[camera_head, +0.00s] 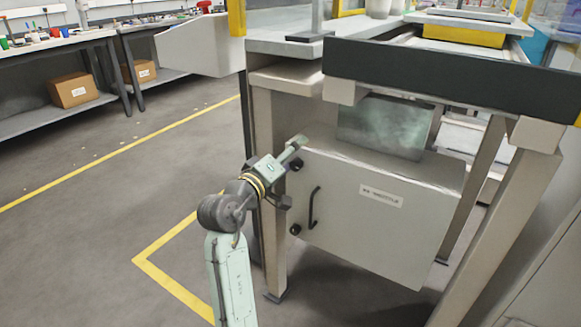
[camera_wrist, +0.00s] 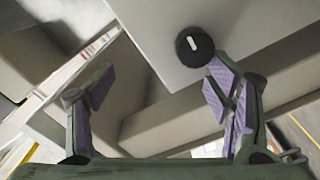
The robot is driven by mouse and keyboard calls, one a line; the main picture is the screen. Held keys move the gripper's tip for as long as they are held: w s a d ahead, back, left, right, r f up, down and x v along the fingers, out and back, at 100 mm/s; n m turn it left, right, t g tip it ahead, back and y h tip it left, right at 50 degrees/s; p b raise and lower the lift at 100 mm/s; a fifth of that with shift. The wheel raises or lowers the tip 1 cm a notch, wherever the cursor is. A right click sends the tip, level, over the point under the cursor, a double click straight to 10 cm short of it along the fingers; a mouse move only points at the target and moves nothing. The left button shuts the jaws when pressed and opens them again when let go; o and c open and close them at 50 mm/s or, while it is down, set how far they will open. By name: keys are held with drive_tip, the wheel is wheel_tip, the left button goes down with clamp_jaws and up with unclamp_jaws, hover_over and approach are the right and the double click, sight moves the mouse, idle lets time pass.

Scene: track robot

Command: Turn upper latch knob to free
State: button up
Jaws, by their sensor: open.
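The grey cabinet (camera_head: 375,225) under the bench has a door with a dark handle (camera_head: 314,207). The dark round upper latch knob (camera_head: 296,166) is at the door's upper left, and a lower knob (camera_head: 295,229) is near its lower left. My gripper (camera_head: 289,170) is beside the upper knob. In the wrist view, my gripper (camera_wrist: 160,73) is open and empty. A black knob with a white mark (camera_wrist: 194,46), apparently the upper one, lies just beyond the right fingertip, off-centre between the fingers. I cannot tell whether they touch.
A bench leg (camera_head: 271,190) stands left of the cabinet door, close to my gripper. A dark rail (camera_head: 450,75) runs above the cabinet, with a grey panel (camera_head: 385,127) below it. The floor to the left is clear, with yellow lines (camera_head: 165,245).

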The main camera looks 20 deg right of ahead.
drive_tip(key=r, duration=0.4)
drive_tip(key=s+r, duration=0.1)
drive_tip(key=r, duration=0.1)
drive_tip(key=shift+c, duration=0.5)
drive_tip(key=shift+w+r, duration=0.1)
drive_tip(key=shift+r, duration=0.1)
drive_tip(key=shift+f, duration=0.1)
